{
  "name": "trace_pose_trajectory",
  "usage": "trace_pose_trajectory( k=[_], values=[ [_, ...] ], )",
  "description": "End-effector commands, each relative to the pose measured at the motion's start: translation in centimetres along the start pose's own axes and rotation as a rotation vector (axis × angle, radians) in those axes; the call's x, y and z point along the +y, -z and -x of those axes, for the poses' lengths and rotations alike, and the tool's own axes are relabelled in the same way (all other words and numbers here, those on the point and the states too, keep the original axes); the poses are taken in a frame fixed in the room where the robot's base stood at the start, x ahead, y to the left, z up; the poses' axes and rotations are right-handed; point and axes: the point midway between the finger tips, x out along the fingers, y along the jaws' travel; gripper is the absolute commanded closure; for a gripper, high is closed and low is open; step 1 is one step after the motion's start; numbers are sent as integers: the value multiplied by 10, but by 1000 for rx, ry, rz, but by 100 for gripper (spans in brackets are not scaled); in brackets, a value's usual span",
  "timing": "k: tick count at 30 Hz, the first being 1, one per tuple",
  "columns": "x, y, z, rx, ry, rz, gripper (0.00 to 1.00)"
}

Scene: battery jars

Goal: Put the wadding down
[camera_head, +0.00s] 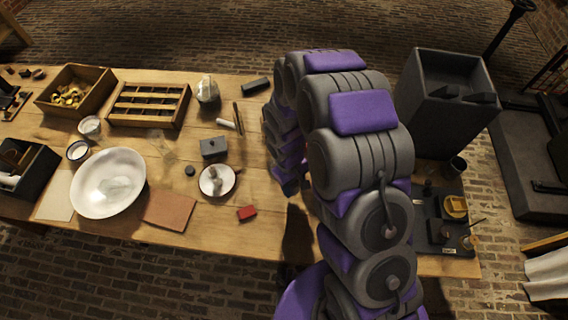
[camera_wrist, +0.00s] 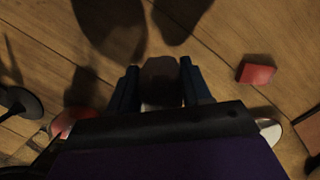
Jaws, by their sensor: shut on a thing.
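My gripper (camera_wrist: 159,78) is shut on a dim, brownish-grey lump, the wadding (camera_wrist: 161,86), in the wrist view. The lump sits between the two dark blue fingers, with a paler patch at its lower end. Bare wood planks show beyond it, and I cannot tell how high it is above them. In the head view the blue fingertips of my gripper (camera_head: 290,187) show at the left of my arm, over the right part of the wooden table (camera_head: 215,242). My arm hides the wadding there.
A red block (camera_head: 247,213) lies near the front edge, left of my gripper; it also shows in the wrist view (camera_wrist: 256,73). A white dish (camera_head: 227,190), grey box (camera_head: 213,147) and large white bowl (camera_head: 88,205) stand further left. A tall dark container (camera_head: 430,130) stands right.

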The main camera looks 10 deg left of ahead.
Motion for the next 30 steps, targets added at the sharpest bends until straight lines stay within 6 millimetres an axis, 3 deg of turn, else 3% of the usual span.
trace_pose_trajectory(
  k=[16,27,30],
  values=[
    [35,84,7,0,0,-1,76],
    [44,101,10,0,0,-1,76],
    [43,103,-6,-3,3,-1,76]
  ],
)
